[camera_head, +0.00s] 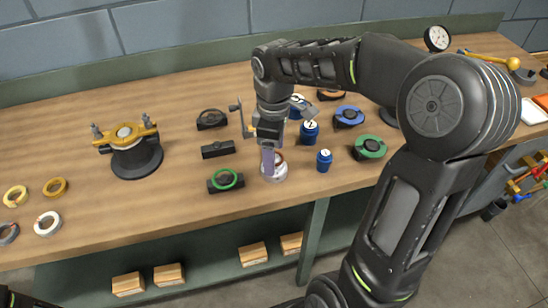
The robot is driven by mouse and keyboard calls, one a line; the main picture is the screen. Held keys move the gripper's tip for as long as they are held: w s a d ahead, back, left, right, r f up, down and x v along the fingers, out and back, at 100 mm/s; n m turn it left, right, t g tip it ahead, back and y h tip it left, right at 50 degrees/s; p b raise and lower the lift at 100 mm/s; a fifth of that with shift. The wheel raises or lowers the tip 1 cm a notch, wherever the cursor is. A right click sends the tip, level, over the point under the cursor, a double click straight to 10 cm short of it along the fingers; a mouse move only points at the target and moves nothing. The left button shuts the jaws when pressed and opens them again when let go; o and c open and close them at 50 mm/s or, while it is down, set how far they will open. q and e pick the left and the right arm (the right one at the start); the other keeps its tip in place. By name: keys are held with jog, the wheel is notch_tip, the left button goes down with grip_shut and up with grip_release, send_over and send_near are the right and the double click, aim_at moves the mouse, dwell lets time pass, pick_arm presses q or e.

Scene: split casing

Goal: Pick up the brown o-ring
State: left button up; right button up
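A small brownish ring (280,157) shows at the top of a pale silver cup-like part (275,174) near the middle front of the bench. It is partly hidden by my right gripper, and I cannot tell for sure that it is the brown o-ring. An orange-brown ring (331,95) also lies farther back, partly covered by my arm. My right gripper (268,162) points down over the silver part, its fingers close to or touching it. Its finger gap is not clear. My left gripper is not in view.
A green ring (225,179) on a black block lies just left of the gripper. Blue numbered weights (324,160) stand to the right. A black fixture with a yellow clamp (134,150) stands at left, beside loose split rings (47,223).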

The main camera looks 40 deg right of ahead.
jog(key=c, duration=1.4)
jog(key=shift+r, duration=0.2)
notch_tip(320, 180, up, 10)
dwell(0.6)
